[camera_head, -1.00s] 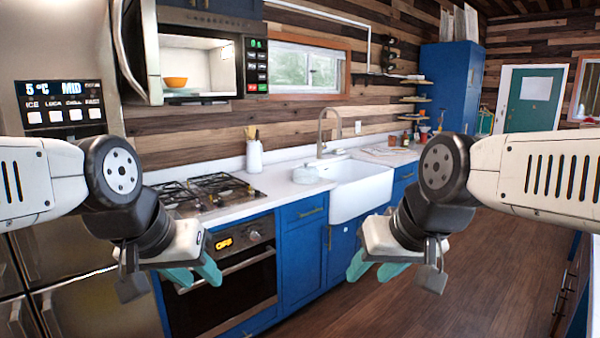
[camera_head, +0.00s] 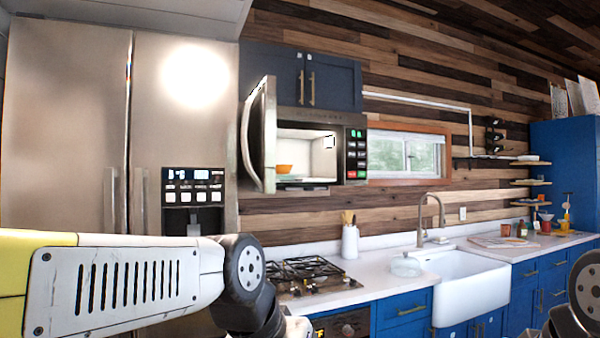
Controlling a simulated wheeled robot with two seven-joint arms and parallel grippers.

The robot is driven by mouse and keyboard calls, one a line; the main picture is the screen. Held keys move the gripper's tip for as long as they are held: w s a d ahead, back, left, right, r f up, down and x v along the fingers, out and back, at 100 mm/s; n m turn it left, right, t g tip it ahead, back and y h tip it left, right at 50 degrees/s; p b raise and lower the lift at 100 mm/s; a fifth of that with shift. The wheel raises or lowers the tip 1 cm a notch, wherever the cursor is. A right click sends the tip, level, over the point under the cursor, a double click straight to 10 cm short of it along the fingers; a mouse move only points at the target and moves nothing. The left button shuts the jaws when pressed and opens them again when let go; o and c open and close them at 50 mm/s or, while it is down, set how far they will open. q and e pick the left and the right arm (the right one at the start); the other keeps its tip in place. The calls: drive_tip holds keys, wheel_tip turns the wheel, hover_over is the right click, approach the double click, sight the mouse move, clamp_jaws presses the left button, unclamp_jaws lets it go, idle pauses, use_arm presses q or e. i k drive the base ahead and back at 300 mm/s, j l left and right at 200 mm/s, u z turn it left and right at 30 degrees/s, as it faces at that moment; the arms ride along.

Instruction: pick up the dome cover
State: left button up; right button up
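A clear, low, rounded cover (camera_head: 406,266), which looks like the dome cover, sits on the white counter just left of the sink. It is small and pale here, so its details are hard to make out. My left arm comes in from the lower left, and its wrist runs off the bottom edge in front of the stove; its gripper fingers are out of frame. Only a dark joint of my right arm shows at the lower right corner, and its gripper is out of frame. Neither arm is touching the cover.
A microwave (camera_head: 357,154) hangs open with an orange bowl (camera_head: 284,169) inside; its door (camera_head: 257,135) juts out. Below are the gas stove (camera_head: 300,272) and a utensil crock (camera_head: 350,241). The white sink (camera_head: 468,285) and tall faucet (camera_head: 420,215) stand right of the cover. A steel fridge (camera_head: 70,130) fills the left.

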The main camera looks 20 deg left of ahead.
sight(406, 265)
drive_tip(key=i+l+u, duration=0.1)
drive_tip(key=i, duration=0.5)
drive_tip(key=i+l+u, duration=0.15)
drive_tip(key=i+l, duration=0.2)
drive_tip(key=i, duration=0.25)
drive_tip(key=i+l+u, duration=0.1)
drive_tip(key=i+l, duration=0.2)
drive_tip(key=i, duration=0.3)
drive_tip(key=i+l+u, duration=0.15)
drive_tip(key=i+l, duration=0.25)
drive_tip(key=i, duration=0.15)
drive_tip(key=i+l+u, duration=0.1)
drive_tip(key=i+l, duration=0.3)
drive_tip(key=i, duration=0.15)
